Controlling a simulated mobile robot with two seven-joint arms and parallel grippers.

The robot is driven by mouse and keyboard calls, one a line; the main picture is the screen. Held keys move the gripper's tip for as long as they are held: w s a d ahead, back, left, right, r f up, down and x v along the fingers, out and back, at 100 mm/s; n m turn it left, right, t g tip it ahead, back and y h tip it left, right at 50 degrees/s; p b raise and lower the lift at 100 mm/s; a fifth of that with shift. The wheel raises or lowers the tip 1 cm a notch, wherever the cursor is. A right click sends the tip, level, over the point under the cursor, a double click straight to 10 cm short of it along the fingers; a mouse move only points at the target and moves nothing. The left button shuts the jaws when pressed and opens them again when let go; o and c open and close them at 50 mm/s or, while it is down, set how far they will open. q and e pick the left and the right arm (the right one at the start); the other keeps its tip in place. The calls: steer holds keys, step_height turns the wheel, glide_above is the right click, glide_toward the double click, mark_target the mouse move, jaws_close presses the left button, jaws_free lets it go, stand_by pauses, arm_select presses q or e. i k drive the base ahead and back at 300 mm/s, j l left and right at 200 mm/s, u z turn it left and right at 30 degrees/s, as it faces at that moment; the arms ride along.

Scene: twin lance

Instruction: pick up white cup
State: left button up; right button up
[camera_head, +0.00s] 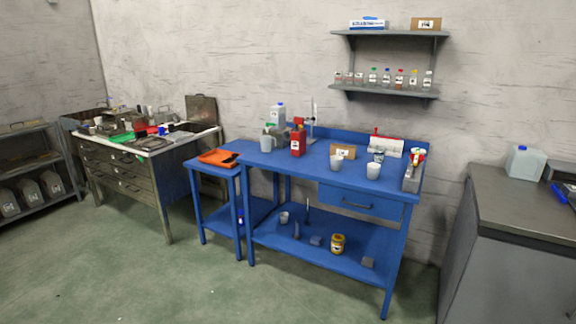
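Two white cups stand upright on the blue workbench (310,176). One white cup (336,163) is near the middle of the bench top, in front of a small cardboard box. The other white cup (373,171) is to its right, nearer the right end. A greyish-white cup or jug (266,144) stands at the left end of the bench top. A small whitish cup (284,217) is on the bench's lower shelf. Neither of my grippers is in view.
A red container (298,141), cardboard box (343,151) and metal box (412,175) share the bench top. A cluttered drawer cabinet (125,178) is left, a grey cabinet (510,240) right. A wall shelf (385,91) hangs above. The green floor (190,275) in front is clear.

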mark_target(373, 171)
steer(key=i, duration=0.7)
steer(key=i+j+z, duration=0.15)
steer(key=i, duration=0.55)
steer(key=i+z, duration=0.25)
steer(key=z, duration=0.2)
steer(key=i+j+z, duration=0.2)
steer(key=z, duration=0.25)
steer(key=i+j+z, duration=0.25)
steer(key=z, duration=0.15)
steer(key=i+j+z, duration=0.2)
steer(key=z, duration=0.25)
steer(key=i+j+z, duration=0.1)
steer(key=j+z, duration=1.45)
steer(key=j, duration=0.4)
